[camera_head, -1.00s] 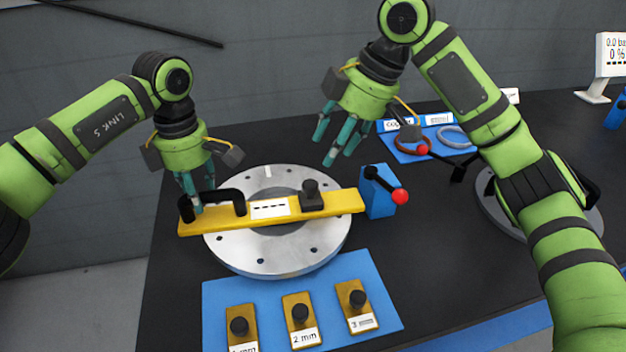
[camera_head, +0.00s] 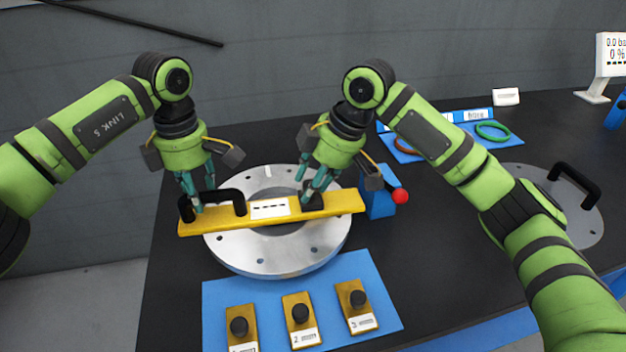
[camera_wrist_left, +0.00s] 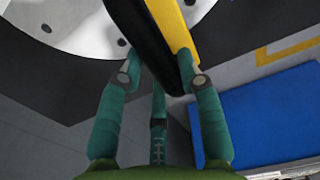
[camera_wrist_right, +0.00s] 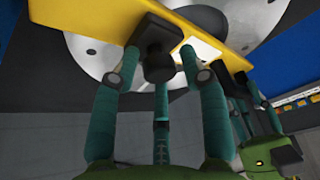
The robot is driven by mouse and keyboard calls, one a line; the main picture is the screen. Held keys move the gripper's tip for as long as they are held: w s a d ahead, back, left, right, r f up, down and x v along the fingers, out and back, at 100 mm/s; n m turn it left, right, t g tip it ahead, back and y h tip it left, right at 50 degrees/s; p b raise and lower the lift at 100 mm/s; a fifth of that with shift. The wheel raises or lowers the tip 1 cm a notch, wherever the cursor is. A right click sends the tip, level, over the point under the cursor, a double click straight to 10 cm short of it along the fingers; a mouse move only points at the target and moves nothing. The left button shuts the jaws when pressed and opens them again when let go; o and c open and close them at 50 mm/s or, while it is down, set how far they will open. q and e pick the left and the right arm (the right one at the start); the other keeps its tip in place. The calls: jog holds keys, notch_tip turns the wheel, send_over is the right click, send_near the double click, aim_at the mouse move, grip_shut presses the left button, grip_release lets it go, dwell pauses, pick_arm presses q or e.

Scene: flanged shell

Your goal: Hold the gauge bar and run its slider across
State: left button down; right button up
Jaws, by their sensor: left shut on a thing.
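The yellow gauge bar (camera_head: 345,202) lies across the metal flange ring (camera_head: 285,262). Its black handle (camera_head: 232,195) is at the left and its black slider (camera_head: 313,199) right of the white label. My left gripper (camera_head: 193,205) is shut on the left end of the handle; the left wrist view shows the handle (camera_wrist_left: 145,40) between the fingers. My right gripper (camera_head: 311,200) is at the slider, with its fingers on either side of it. In the right wrist view the slider (camera_wrist_right: 155,45) sits between the open fingertips; whether they touch it is unclear.
A blue block (camera_head: 376,200) with a red-knobbed lever (camera_head: 400,196) stands just beyond the bar's right end. A blue mat (camera_head: 255,288) with several knobbed gauge pieces lies in front. A blue mat with rings (camera_head: 492,131) and a handled round cover (camera_head: 590,215) lie to the right.

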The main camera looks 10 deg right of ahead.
pick_arm(q)
jog(key=shift+f, duration=0.1)
pick_arm(e)
grip_shut()
jog(key=d, duration=0.7)
jog(key=shift+s, duration=0.2)
jog(key=o, duration=0.6)
grip_release()
jog(key=shift+c, duration=0.2)
